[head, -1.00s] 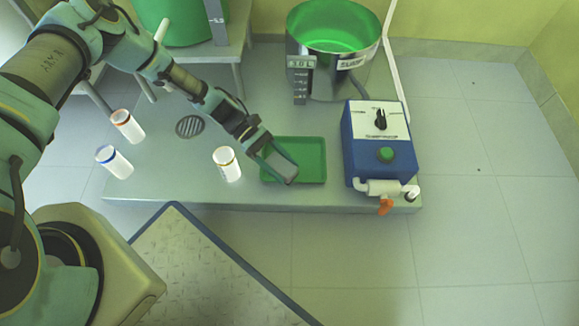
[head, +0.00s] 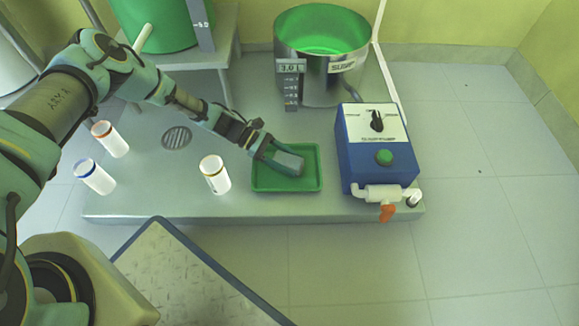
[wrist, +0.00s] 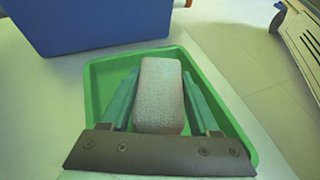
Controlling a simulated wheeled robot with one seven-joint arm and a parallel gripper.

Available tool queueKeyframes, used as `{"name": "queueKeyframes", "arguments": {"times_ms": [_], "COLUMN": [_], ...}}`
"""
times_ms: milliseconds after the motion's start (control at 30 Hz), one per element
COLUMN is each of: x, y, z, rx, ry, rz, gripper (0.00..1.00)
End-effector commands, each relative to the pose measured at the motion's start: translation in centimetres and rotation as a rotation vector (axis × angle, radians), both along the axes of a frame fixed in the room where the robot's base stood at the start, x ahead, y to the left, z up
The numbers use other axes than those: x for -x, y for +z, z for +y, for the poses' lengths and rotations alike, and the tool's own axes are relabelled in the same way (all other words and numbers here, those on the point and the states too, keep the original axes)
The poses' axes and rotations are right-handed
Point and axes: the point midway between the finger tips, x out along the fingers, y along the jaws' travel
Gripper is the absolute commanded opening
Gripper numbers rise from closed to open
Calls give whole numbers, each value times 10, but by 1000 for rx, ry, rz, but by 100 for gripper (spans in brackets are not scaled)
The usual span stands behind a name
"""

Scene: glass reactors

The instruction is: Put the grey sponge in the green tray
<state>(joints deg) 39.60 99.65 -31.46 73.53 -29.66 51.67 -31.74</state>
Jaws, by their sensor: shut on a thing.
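The grey sponge (wrist: 159,92) is between the two fingers of my gripper (wrist: 160,95), which is shut on it. In the head view my gripper (head: 281,161) and the sponge (head: 288,161) are over the green tray (head: 287,186). In the wrist view the green tray (wrist: 100,77) surrounds the sponge on the picture. The sponge's underside is hidden, so I cannot tell whether it touches the tray's floor.
A blue pump box (head: 373,155) with an orange-handled valve stands just right of the tray. A white bottle (head: 214,175) stands to its left, with two more bottles farther left. A steel vessel (head: 322,75) stands behind.

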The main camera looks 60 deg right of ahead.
Motion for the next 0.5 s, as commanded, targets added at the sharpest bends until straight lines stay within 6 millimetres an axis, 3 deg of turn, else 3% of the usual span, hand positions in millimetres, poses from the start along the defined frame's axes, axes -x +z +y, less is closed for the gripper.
{"name": "queueKeyframes", "arguments": {"times_ms": [33, 100, 500], "x": [1, 0, 0], "y": [-13, -20, -24], "z": [0, 0, 0], "rx": [-1, -1, 0], "ry": [-1, 0, -1], "rz": [0, 0, 1], "gripper": [0, 0, 0]}}
